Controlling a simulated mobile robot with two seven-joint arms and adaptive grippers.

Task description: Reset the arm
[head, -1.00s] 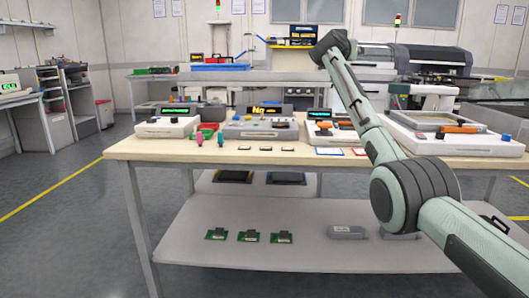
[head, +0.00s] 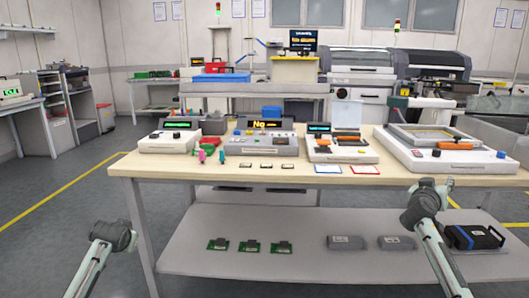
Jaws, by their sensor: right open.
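My right arm comes in at the lower right. Its gripper (head: 434,184) is open with its fingertips up, empty, in front of the bench's right front edge. My left arm (head: 92,262) comes in at the lower left and ends at a dark joint; no left gripper fingers can be made out there. No object is held by the right gripper.
A pale workbench (head: 210,172) bears several test devices, including a large panel unit (head: 460,160), and small parts. Its lower shelf (head: 310,268) holds green boards (head: 250,246), grey housings (head: 346,242) and a dark case (head: 472,237). The floor left of the bench is clear.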

